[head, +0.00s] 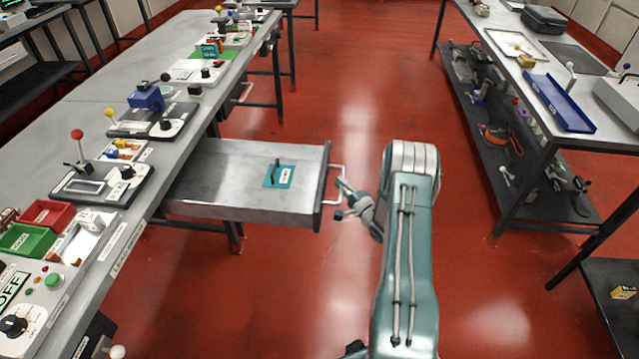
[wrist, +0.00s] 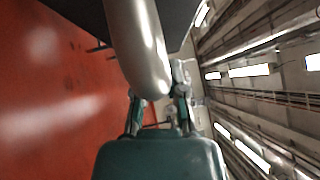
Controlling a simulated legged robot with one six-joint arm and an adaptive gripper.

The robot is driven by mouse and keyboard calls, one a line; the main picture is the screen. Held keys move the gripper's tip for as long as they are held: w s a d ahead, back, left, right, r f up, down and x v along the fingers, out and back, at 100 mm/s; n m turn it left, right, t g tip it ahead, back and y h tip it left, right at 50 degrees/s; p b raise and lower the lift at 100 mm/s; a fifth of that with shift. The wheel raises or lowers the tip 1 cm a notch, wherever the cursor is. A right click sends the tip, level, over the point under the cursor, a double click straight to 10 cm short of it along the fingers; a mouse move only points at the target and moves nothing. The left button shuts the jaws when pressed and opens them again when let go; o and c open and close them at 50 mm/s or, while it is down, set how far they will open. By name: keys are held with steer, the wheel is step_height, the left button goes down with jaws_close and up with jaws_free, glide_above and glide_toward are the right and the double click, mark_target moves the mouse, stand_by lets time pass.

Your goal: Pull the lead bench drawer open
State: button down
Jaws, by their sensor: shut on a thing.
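The grey metal drawer (head: 240,175) stands pulled out from under the left bench, with its inside showing. A teal pad with a small dark item and a label (head: 279,174) lies in it. The drawer's pale bar handle (head: 337,185) is on its right-hand front. My gripper (head: 343,200) is at this handle, to the right of the drawer front. In the wrist view the handle (wrist: 138,45) is a large pale bar running between the fingers of my gripper (wrist: 158,105), which are shut on it. The exact finger contact is partly hidden.
The left bench (head: 75,105) carries levers, knob panels and small red and green bins. The right bench (head: 555,60) holds a blue tray (head: 558,103), with a cluttered shelf below. Red floor between the benches is clear around my arm.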

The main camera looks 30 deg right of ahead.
steer(key=shift+s+d+f, duration=0.15)
steer(key=shift+s+d, duration=0.5)
steer(key=shift+d, duration=0.2)
steer(key=shift+s+d+f, duration=0.15)
steer(key=shift+s+d, duration=0.5)
steer(key=shift+d, duration=0.15)
steer(key=c, duration=0.7)
jaws_free()
steer(key=shift+w+d, duration=0.1)
steer(key=shift+r, duration=0.1)
steer(key=s, duration=0.4)
steer(key=s+d+f, duration=0.1)
steer(key=s, duration=0.6)
steer(key=shift+s+d+f, duration=0.35)
steer(key=shift+d+f, duration=0.05)
